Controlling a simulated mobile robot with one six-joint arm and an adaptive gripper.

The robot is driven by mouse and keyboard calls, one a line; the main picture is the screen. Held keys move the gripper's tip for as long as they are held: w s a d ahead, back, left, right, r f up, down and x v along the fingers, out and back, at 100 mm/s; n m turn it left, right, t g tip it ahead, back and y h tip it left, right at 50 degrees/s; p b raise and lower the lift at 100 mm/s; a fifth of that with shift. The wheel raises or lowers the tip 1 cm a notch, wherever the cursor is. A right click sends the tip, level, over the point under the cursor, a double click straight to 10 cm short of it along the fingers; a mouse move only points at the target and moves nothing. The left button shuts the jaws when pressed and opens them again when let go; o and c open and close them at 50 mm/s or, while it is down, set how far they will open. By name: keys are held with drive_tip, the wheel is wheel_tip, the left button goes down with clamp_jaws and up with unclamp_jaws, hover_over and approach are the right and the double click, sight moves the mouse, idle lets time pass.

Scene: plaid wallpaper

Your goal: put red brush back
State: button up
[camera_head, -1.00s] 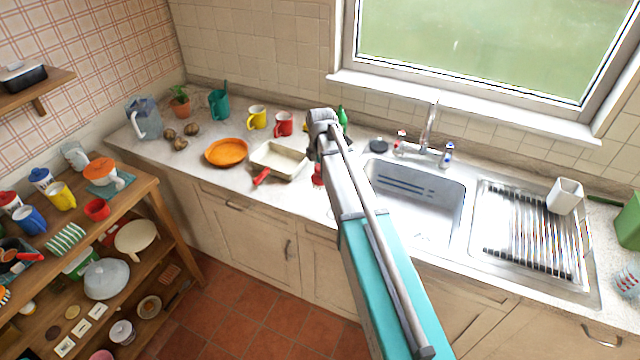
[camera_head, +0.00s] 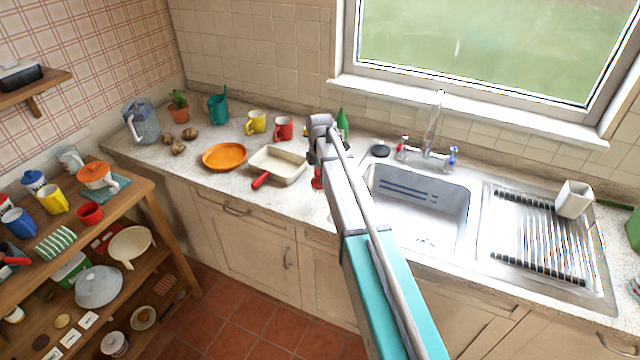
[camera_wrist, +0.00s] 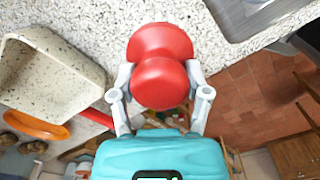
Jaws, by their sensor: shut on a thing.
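The red brush (camera_wrist: 160,62) shows in the wrist view as a rounded, waisted red body between the two grey fingers of my gripper (camera_wrist: 160,78). My gripper is shut on it. The worktop's front edge and the tiled floor lie behind it in that view. In the head view only a small red part of it (camera_head: 317,180) shows beside my arm, at the worktop's front left of the sink. My arm hides most of the gripper there. I cannot tell whether the brush touches the worktop.
A cream pan (camera_head: 281,165) with a red handle lies left of my gripper. An orange plate (camera_head: 224,156), a red mug (camera_head: 284,128) and a green bottle (camera_head: 342,122) stand nearby. The sink (camera_head: 440,205) and draining rack are at right; a loaded wooden shelf (camera_head: 150,205) is at left.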

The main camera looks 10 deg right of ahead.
drive_tip(key=shift+w+d+f+b, duration=0.1)
drive_tip(key=shift+w+f+b, duration=0.4)
drive_tip(key=shift+f+b, duration=0.25)
drive_tip(key=shift+s+f+b, duration=0.1)
drive_tip(key=shift+f+b, duration=1.2)
drive_tip(key=shift+f, duration=0.15)
drive_tip(key=o, duration=1)
drive_tip(key=shift+r, duration=0.2)
wheel_tip(320, 180, up, 12)
drive_tip(key=p, duration=1.2)
